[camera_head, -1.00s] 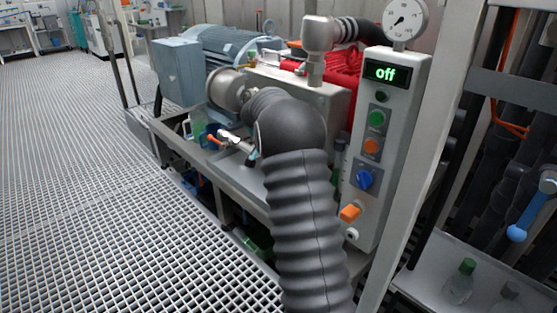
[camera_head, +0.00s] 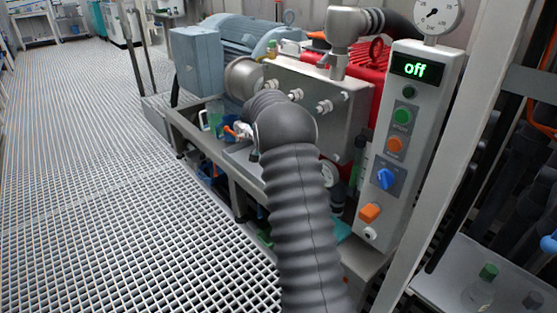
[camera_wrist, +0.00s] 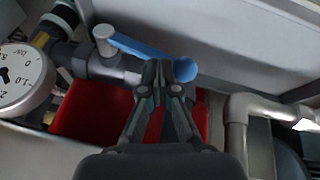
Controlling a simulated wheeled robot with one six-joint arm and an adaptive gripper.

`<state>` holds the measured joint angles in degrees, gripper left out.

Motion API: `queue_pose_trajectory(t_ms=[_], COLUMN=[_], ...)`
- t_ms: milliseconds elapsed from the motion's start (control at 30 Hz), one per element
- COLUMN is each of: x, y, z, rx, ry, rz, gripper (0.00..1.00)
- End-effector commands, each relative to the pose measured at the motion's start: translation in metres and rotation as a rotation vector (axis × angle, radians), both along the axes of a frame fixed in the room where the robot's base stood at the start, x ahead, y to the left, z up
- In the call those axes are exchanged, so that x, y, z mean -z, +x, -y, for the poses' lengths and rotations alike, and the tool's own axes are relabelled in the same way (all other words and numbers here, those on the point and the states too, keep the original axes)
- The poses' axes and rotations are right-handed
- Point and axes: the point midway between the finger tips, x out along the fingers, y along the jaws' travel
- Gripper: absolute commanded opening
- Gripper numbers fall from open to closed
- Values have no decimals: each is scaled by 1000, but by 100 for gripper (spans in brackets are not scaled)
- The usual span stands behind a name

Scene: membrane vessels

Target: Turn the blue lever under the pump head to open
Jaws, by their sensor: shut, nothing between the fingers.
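The blue lever (camera_wrist: 145,50) shows in the wrist view as a slanting bar with a round blue knob (camera_wrist: 185,69) at its right end. Its left end meets a grey valve with a pale round cap (camera_wrist: 105,40). My gripper (camera_wrist: 158,70) is shut and empty, with its fingertips in front of the lever's right part, close to the knob. Whether they touch it I cannot tell. In the head view my arm hides the gripper, and I cannot make out this lever. The pump (camera_head: 375,75) is partly visible as a red body behind grey metal.
A control panel (camera_head: 408,140) reading "off" stands at right, with buttons and a blue rotary knob (camera_head: 387,180). A pressure gauge (camera_wrist: 22,82) lies left of the valve in the wrist view. A grey post (camera_head: 455,150) stands right of the panel. Grating floor (camera_head: 100,180) is open at left.

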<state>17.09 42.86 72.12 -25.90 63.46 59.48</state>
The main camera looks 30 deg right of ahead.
Motion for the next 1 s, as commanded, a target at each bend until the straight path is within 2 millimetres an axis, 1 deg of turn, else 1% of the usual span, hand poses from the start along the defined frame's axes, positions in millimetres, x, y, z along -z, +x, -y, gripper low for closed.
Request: queue_pose_trajectory(t_ms=[33, 100, 300, 1000], x=[5, 9, 16, 23], y=[1, 1, 2, 3], z=[1, 1, 1, 1], rx=[1, 2, 3, 3], ry=[0, 0, 0, 2], rz=[0, 0, 0, -2], gripper=[0, 0, 0, 0])
